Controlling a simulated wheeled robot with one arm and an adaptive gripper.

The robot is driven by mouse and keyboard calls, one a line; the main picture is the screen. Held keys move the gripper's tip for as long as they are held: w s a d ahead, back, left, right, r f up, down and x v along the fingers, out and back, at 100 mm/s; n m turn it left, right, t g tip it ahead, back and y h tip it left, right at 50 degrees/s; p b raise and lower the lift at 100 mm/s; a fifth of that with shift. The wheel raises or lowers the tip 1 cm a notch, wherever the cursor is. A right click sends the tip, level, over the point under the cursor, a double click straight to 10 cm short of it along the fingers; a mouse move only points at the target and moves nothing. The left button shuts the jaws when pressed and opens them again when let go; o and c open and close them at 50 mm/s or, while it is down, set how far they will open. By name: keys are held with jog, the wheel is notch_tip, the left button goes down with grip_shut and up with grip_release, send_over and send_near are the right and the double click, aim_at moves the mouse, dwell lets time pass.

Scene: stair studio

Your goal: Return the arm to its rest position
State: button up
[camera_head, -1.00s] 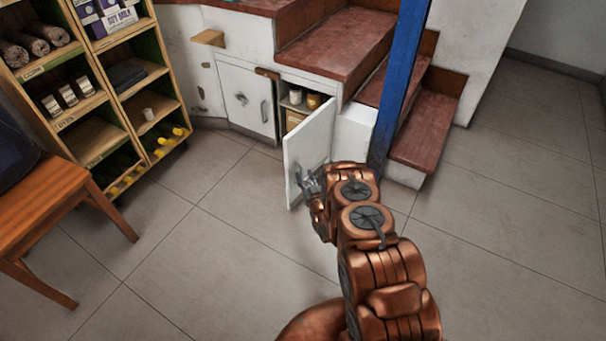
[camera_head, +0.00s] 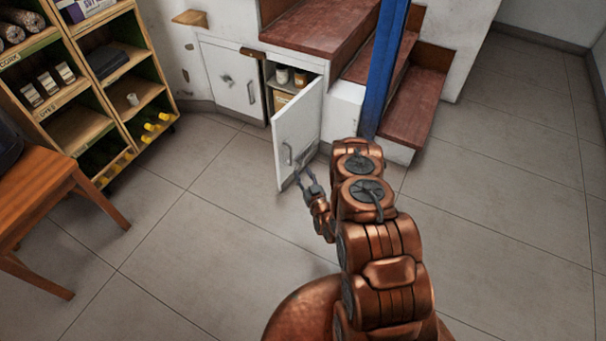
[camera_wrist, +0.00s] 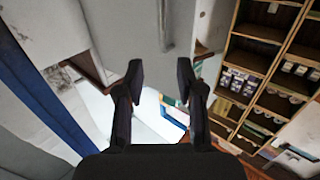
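My copper-coloured arm reaches forward from the bottom of the head view. My gripper (camera_head: 304,178) is in front of the open cabinet door (camera_head: 297,133), near its handle (camera_head: 287,153). In the wrist view my gripper (camera_wrist: 160,80) has its two dark fingers spread apart with nothing between them. The door and its handle (camera_wrist: 166,25) show beyond the fingertips. I cannot tell from the head view how wide the gap between fingers and door is.
The cabinet under the stairs holds jars (camera_head: 283,75); its other door (camera_head: 232,82) is shut. A blue post (camera_head: 383,70) stands right of the open door, beside red steps (camera_head: 412,108). Floor at right is clear.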

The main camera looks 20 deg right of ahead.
jog(key=shift+w, duration=0.1)
jog(key=w+a+r+g+p, duration=0.2)
jog(key=w+r+p, duration=0.3)
jog(key=r, duration=0.4)
jog(key=s+a+r+n+g+p, duration=0.15)
jog(key=r+g+p, duration=0.25)
jog(key=r, duration=0.9)
jog(key=s+a+r+g+p, duration=0.1)
jog(key=a+r+g+p, duration=0.3)
jog(key=r, duration=1)
jog(key=s+a+r+g+p, duration=0.1)
jog(key=s+r+g+p, duration=0.2)
jog(key=s+r, duration=0.9)
jog(key=s+a+r+m+g+p, duration=0.1)
jog(key=s+r+g+p, duration=0.2)
jog(key=s+r+p, duration=0.4)
jog(key=s+a+r+g+p, duration=0.1)
jog(key=s+r+g+p, duration=0.2)
jog(key=s+r, duration=1.4)
jog(key=s+p, duration=0.2)
jog(key=s, duration=0.9)
jog(key=shift+g, duration=0.4)
jog(key=shift+s+m, duration=0.2)
jog(key=shift+m, duration=0.05)
